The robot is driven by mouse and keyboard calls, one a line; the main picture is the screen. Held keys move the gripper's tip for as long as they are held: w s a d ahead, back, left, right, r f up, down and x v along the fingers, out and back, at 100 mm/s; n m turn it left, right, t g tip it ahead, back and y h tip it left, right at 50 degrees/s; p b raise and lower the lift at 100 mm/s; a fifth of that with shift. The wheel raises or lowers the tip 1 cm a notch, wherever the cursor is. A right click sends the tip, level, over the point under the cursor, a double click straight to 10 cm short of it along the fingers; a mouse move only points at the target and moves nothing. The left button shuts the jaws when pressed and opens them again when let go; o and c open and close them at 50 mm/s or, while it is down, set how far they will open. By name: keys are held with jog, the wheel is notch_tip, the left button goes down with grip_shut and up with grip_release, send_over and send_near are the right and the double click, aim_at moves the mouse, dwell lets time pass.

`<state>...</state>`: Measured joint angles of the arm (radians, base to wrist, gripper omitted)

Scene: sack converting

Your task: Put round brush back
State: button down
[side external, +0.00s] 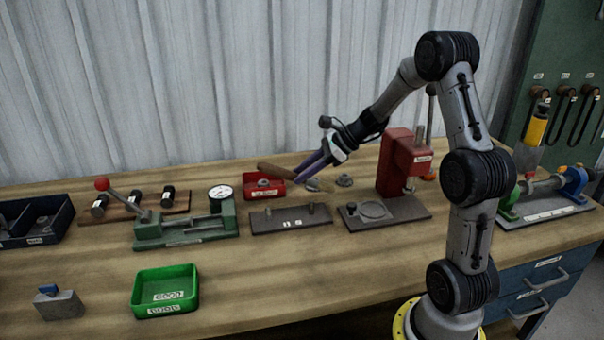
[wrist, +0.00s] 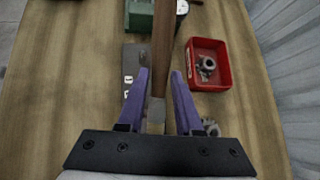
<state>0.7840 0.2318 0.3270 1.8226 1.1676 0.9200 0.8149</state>
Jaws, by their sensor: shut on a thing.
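The round brush has a long brown wooden handle (side external: 277,171), with a paler end part near the fingers. My gripper (side external: 301,177) has purple fingers, shut on the brush above the back middle of the bench. In the wrist view the handle (wrist: 164,45) runs up the picture from between the fingers (wrist: 160,78). The brush is tilted in the side view, and its bristles cannot be made out clearly. I cannot tell from these views whether it touches the bench.
A red tray (side external: 264,188) with metal parts stands close behind the brush. A dark plate with pins (side external: 291,220) lies in front. A green fixture (side external: 187,231) is left, a red press (side external: 397,160) right. A green GOOD tray (side external: 165,291) stands in front, with bare bench beside it.

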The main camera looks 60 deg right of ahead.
jog(key=w+d+r+m+g+h, duration=0.1)
jog(key=d+r+m+g+h, duration=0.15)
jog(key=d+m+h, duration=0.65)
jog(key=w+d+f+y, duration=0.1)
jog(key=w+d+f, duration=0.2)
jog(key=d, duration=0.1)
jog(key=w+d+f+g+y, duration=0.1)
jog(key=w+d+f, duration=0.2)
jog(key=w+d, duration=0.1)
jog(key=w+d+f+y, duration=0.2)
jog(key=w+d+f, duration=0.1)
jog(key=w, duration=0.1)
jog(key=shift+d+n, duration=0.4)
jog(key=shift+w+d+f, duration=0.15)
jog(key=shift+w+f, duration=0.05)
jog(key=shift+f, duration=1.75)
jog(key=shift+f, duration=0.1)
jog(key=c, duration=0.6)
grip_release()
